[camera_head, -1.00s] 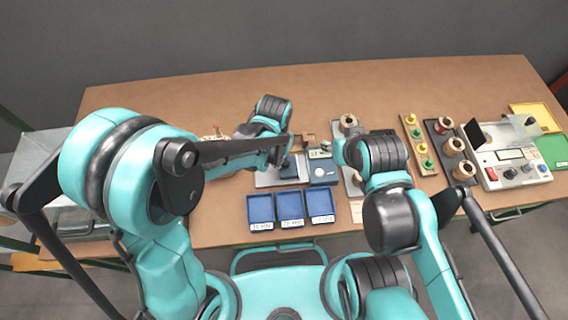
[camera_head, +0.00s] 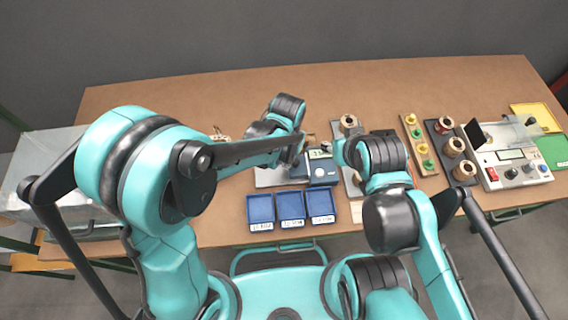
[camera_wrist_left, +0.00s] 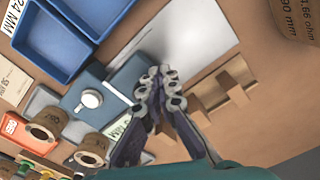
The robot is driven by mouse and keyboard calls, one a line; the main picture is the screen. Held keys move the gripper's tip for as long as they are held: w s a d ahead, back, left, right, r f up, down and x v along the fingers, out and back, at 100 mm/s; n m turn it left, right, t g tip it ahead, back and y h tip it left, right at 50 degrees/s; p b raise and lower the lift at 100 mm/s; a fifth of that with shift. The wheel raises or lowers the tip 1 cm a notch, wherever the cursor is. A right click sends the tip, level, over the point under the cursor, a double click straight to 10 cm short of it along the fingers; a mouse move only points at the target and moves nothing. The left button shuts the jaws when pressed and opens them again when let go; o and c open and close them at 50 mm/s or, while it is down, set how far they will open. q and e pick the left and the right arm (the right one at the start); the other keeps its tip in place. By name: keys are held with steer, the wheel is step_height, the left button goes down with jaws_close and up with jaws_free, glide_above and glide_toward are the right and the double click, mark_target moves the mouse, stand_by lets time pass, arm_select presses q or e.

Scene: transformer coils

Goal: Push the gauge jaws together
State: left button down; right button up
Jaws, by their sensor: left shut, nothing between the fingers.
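The gauge (camera_head: 320,172) is a blue block with a small display and a round knob. It stands near the middle of the table, and its white knob shows clearly in the left wrist view (camera_wrist_left: 90,98). A second blue block (camera_wrist_left: 130,76), apparently the sliding jaw, lies beside the gauge body on the side toward a pale plate (camera_wrist_left: 188,38). In the head view the left gripper (camera_head: 297,152) partly covers the jaw. My right gripper is hidden behind its arm.
Blue bins (camera_head: 291,207) stand in front of the gauge. Wooden notched blocks (camera_wrist_left: 225,88) lie close to the left fingers. Coils (camera_head: 348,121), a strip of green and yellow parts (camera_head: 420,148) and a meter box (camera_head: 510,168) stand to the right.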

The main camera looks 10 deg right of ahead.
arm_select(q)
steer(key=shift+a, duration=0.1)
stand_by(0.3)
steer(key=shift+a, duration=0.45)
step_height(320, 180, up, 7)
steer(key=p, duration=0.5)
stand_by(0.3)
